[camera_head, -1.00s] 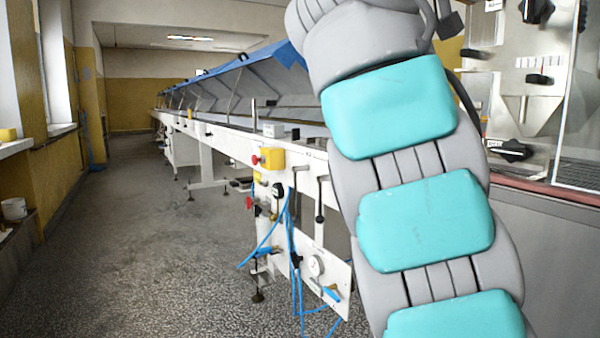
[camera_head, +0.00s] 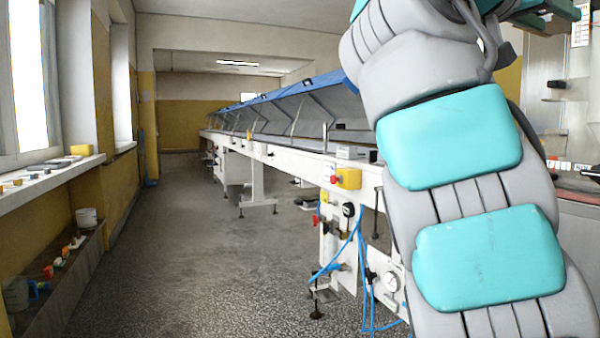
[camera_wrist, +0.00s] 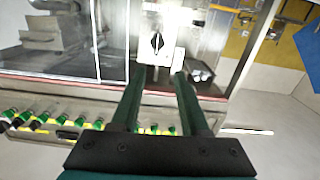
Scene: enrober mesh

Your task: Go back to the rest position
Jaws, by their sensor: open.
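My gripper (camera_wrist: 158,78) is open and empty in the wrist view, its two dark green fingers reaching up from a black mount. Beyond the fingertips is the metal front of a machine (camera_wrist: 205,40) with a black knob on a pale plate (camera_wrist: 157,42). In the head view my grey and turquoise arm stands upright at the right. Only a dark green part of the gripper end shows at the top right edge; the fingertips are out of frame there.
A long white conveyor line (camera_head: 285,160) with blue-edged covers runs to the back. Blue hoses (camera_head: 360,265) hang at its near end. A windowsill (camera_head: 60,172) and a trough (camera_head: 75,270) line the left wall. The floor (camera_head: 200,260) between is clear. Green-capped items (camera_wrist: 95,124) lie along a ledge.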

